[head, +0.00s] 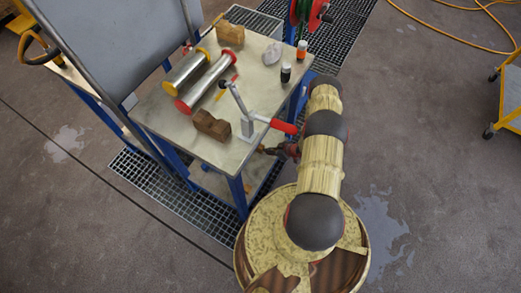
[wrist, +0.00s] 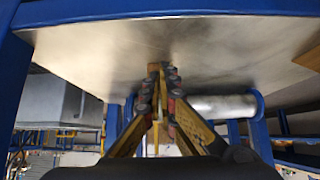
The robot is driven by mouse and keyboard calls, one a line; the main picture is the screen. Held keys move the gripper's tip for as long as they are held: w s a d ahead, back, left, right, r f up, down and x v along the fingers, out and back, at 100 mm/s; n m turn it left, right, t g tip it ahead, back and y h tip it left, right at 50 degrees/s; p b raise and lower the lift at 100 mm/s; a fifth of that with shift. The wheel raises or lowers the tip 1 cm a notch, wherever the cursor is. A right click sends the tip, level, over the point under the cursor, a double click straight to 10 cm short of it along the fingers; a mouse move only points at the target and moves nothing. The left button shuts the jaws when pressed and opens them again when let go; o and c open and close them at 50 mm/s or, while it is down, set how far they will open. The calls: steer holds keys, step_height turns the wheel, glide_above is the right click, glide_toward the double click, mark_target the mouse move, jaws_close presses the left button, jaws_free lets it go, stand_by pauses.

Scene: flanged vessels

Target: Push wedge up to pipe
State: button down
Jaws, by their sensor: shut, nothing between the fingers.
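Two brown wooden wedge-like blocks are on the metal table (head: 262,75) in the head view. One, the near block (head: 211,125), lies by the front left edge, and the far block (head: 229,33) is at the back. Two silver pipes lie side by side between them, one with yellow flanges (head: 187,72) and one with red flanges (head: 207,84). My gripper (head: 266,151) is low beside the table's near right edge, apart from both blocks and pipes. In the wrist view my gripper (wrist: 160,70) has its fingers together and empty, before a metal sheet (wrist: 95,50).
A clamp with a red handle (head: 275,122) stands at the table's near right edge, close to my gripper. Two small bottles (head: 302,50) and a pale lump (head: 272,53) are at the right. A tilted grey panel (head: 115,40) borders the left. Blue framing (wrist: 25,70) surrounds the sheet.

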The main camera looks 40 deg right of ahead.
mark_target(262, 146)
steer(key=shift+w+a, duration=0.3)
steer(key=shift+w, duration=0.5)
steer(key=shift+w+a, duration=0.3)
steer(key=shift+w, duration=0.5)
steer(key=shift+w+d+r, duration=0.1)
steer(key=shift+w+r, duration=0.1)
steer(key=shift+w, duration=0.25)
steer(key=shift+w+a, duration=0.2)
steer(key=shift+w, duration=0.85)
steer(key=shift+w+a, duration=0.15)
steer(key=shift+w, duration=0.9)
steer(key=shift+w, duration=0.1)
